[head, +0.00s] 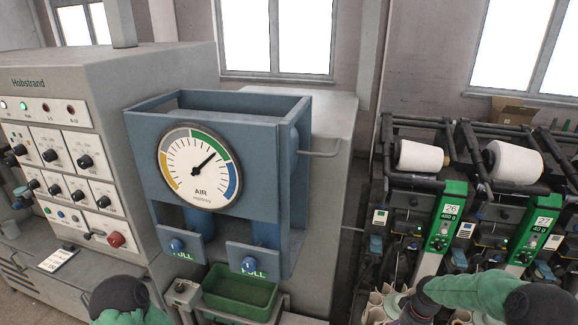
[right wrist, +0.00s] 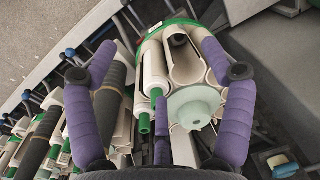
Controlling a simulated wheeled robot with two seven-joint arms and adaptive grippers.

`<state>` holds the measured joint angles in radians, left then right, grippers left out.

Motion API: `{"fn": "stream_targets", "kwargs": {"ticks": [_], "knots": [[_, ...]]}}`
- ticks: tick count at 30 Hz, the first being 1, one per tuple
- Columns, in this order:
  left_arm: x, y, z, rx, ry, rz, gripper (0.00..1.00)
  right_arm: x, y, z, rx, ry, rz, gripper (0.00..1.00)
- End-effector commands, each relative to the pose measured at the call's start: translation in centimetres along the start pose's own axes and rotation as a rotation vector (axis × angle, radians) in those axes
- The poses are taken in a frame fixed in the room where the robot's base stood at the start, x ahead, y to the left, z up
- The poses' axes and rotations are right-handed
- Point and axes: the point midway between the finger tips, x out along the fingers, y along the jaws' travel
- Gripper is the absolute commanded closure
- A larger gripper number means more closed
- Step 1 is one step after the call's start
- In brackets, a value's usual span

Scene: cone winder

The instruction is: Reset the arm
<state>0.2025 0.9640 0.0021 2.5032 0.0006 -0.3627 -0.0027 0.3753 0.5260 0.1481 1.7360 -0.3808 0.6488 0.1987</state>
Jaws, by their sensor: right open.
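My right arm (head: 480,292), in a green sleeve, reaches in at the bottom right of the head view, low before the winding units. In the right wrist view my right gripper (right wrist: 157,55) is open, its two purple-padded fingers wide apart. Between and beyond them is a round holder of cream tubes (right wrist: 152,65) with a green rim. A pale green round piece (right wrist: 193,108) sits at its lower right. I see nothing held. My left arm (head: 130,300) shows only as a green and dark part at the bottom left; its gripper is not in view.
Winding units with white cones (head: 421,157) and green panels marked 26 (head: 447,215) and 27 (head: 530,230) stand at the right. A blue frame with an AIR gauge (head: 199,170) and a green bin (head: 240,290) are in the middle. A grey control cabinet (head: 60,140) stands left.

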Motion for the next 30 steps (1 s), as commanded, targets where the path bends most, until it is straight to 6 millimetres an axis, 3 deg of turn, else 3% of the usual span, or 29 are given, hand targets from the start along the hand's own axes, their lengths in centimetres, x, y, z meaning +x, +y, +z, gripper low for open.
{"fn": "stream_targets", "kwargs": {"ticks": [8,12,18,21,24,30], "knots": [[2.2,-0.8,-0.1,0.000,0.000,0.000,0.57,8.8,-6.3,5.1,-0.054,-0.022,-0.113,0.18],[4.0,-1.4,-0.1,0.000,0.000,0.000,0.57,14.8,-10.7,10.6,-0.075,-0.037,-0.189,0.18],[6.5,-2.3,-0.2,0.000,-0.001,0.000,0.57,21.5,-14.9,19.9,-0.078,-0.053,-0.249,0.18],[7.4,-2.6,-0.2,0.000,-0.001,0.000,0.57,23.2,-15.6,23.7,-0.076,-0.056,-0.253,0.18],[7.9,-2.8,-0.3,0.000,-0.001,0.000,0.57,24.0,-15.8,26.1,-0.075,-0.054,-0.247,0.18],[8.0,-2.9,-0.3,0.000,-0.001,0.000,0.57,24.3,-15.8,27.5,-0.075,-0.051,-0.242,0.18]]}}
